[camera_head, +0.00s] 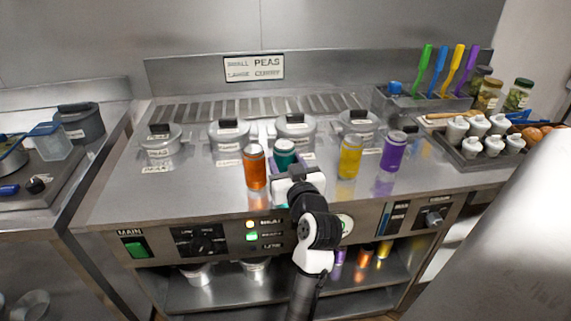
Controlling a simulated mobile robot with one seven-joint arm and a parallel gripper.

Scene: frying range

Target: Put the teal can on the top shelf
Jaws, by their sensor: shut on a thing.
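The teal can (284,150) stands upright on the steel counter (225,196), between an orange can (254,167) on its left and a yellow can (349,157) further right. My gripper (292,172) is at the teal can from the front and shut on it. The gripper hides the can's lower part, so I cannot tell whether its base touches the counter. Below the control panel is an open shelf (220,294) with pots and several coloured cans. I cannot tell which surface is the top shelf.
A purple can (392,151) stands right of the yellow one. Several lidded pots (229,137) line the back of the counter. A tray of white shakers (457,155) and a rack with coloured utensils (405,103) are at the right. The counter's left front is clear.

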